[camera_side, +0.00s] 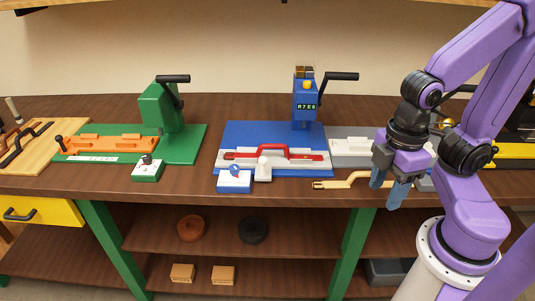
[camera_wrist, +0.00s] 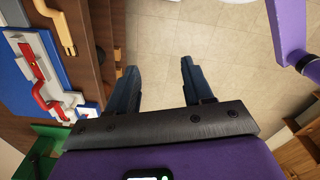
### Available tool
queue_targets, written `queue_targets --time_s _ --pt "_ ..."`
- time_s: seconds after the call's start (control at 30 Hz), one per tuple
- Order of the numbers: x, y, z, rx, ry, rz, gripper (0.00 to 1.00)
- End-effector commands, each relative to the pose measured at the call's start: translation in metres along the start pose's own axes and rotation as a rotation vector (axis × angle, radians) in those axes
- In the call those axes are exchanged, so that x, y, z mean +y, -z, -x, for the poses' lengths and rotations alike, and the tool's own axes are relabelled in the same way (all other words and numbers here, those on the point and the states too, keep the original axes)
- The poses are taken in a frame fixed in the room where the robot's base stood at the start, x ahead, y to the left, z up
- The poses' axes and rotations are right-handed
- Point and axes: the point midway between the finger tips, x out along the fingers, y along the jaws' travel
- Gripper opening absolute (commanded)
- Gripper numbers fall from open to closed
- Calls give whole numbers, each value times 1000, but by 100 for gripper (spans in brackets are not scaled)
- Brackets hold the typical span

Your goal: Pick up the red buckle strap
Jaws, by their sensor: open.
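The red buckle strap (camera_side: 289,152) lies in a pale grey holder on the blue fixture (camera_side: 247,135), in the middle of the bench. It has a raised handle-like loop.
A tan strap (camera_side: 345,182) lies near the front edge, close to my gripper. A blue-and-white box with a knob (camera_side: 235,180) and a small pale clamp (camera_side: 263,170) stand before the strap. A blue press with a black lever (camera_side: 305,98) rises behind. A green fixture (camera_side: 187,146) stands left.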

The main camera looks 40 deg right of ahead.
Motion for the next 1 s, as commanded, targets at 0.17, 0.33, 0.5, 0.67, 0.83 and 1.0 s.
queue_targets --time_s 0.17,0.33,0.5,0.67,0.83,1.0 --pt "0 0 0 0 0 0 51" --pt "0 0 0 0 0 0 51" --pt "0 0 0 0 0 0 30" --pt "0 0 0 0 0 0 30" --pt "3 7 -4 16 2 0 30" --pt "19 41 -24 117 -1 5 30"
